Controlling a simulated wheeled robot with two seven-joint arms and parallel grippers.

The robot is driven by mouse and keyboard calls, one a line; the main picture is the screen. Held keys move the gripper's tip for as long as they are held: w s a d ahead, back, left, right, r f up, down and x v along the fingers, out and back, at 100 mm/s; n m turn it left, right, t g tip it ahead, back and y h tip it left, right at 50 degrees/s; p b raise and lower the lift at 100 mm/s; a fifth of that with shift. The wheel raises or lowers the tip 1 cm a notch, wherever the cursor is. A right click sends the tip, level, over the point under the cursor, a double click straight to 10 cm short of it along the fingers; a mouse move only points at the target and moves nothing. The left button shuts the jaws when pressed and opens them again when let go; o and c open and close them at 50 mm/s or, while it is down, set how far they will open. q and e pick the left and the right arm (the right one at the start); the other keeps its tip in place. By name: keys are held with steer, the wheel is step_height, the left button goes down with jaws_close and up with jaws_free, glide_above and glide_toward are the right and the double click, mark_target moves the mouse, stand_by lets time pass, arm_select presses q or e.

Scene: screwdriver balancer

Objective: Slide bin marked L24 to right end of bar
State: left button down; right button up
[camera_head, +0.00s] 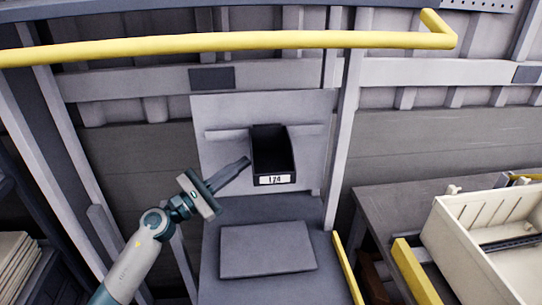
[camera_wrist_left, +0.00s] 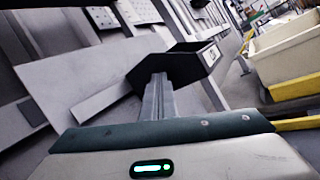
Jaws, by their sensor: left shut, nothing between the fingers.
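A black open bin (camera_head: 273,164) with a white label on its front hangs at the light grey horizontal bar (camera_head: 226,134), near the bar's middle. The label's small characters are hard to read for certain. Bar shows on both sides of the bin. My left gripper (camera_head: 246,161) is shut and empty, its fingertips close to the bin's left side; I cannot tell whether they touch. In the left wrist view, the shut fingers (camera_wrist_left: 158,80) point at the black bin (camera_wrist_left: 185,65), and part of the bar (camera_wrist_left: 100,101) shows to their left. My right gripper is not in view.
A grey backing panel (camera_head: 222,110) stands behind the bar. A grey block (camera_head: 268,250) lies below the bin. A metal post (camera_head: 345,120) rises right of the panel. A yellow rail (camera_head: 230,42) crosses above. A cream crate (camera_head: 470,240) stands at the right.

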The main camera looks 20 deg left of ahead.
mark_target(269, 171)
arm_select(q)
steer(key=shift+w+d+p, duration=0.3)
steer(key=shift+w+d, duration=0.25)
steer(key=shift+d, duration=0.65)
steer(key=shift+w+d+p, duration=0.35)
steer(key=shift+w+d, duration=0.25)
steer(key=shift+d, duration=0.6)
steer(key=shift+w+d+p, duration=0.3)
steer(key=shift+w+d, duration=0.25)
steer(key=shift+d, duration=0.65)
steer(key=shift+s, duration=0.1)
steer(key=shift+s+a, duration=0.25)
steer(key=shift+s, duration=0.4)
steer(key=shift+s+a, duration=0.25)
steer(key=shift+s, duration=0.4)
steer(key=shift+s+a, duration=0.25)
steer(key=shift+s, duration=0.4)
